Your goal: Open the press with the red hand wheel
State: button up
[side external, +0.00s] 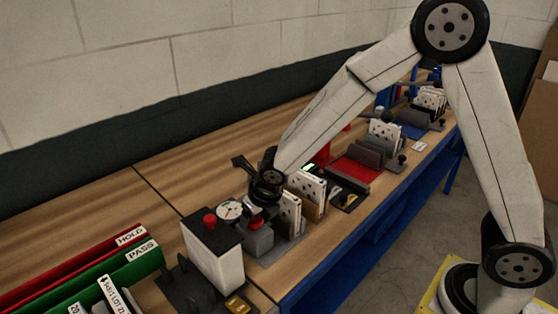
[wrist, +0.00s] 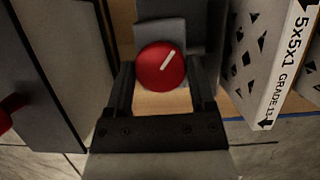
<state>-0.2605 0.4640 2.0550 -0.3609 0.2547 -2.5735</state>
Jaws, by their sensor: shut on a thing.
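The red hand wheel (wrist: 161,65) is a round knob with a white line slanting up to the right. In the wrist view it sits between the two fingers of my gripper (wrist: 162,72), which is shut on it. In the side external view the wheel (side external: 257,224) shows as a bit of red under my gripper (side external: 262,208), partly hidden by it. The press is a grey block (side external: 259,241) below the wheel, with boxed filters (side external: 290,214) standing beside it. How far the press is open cannot be told.
A white box with a dark top, a red button and a dial gauge (side external: 215,252) stands close left. Red HOLD and green PASS trays (side external: 130,268) are at lower left. A perforated filter marked 5x5x1 (wrist: 283,75) is close right. A red tray (side external: 357,168) lies farther along the bench.

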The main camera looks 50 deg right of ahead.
jog(key=shift+n, duration=0.3)
dwell(0.4)
jog(key=o, duration=1.2)
jog(key=shift+v, duration=3.9)
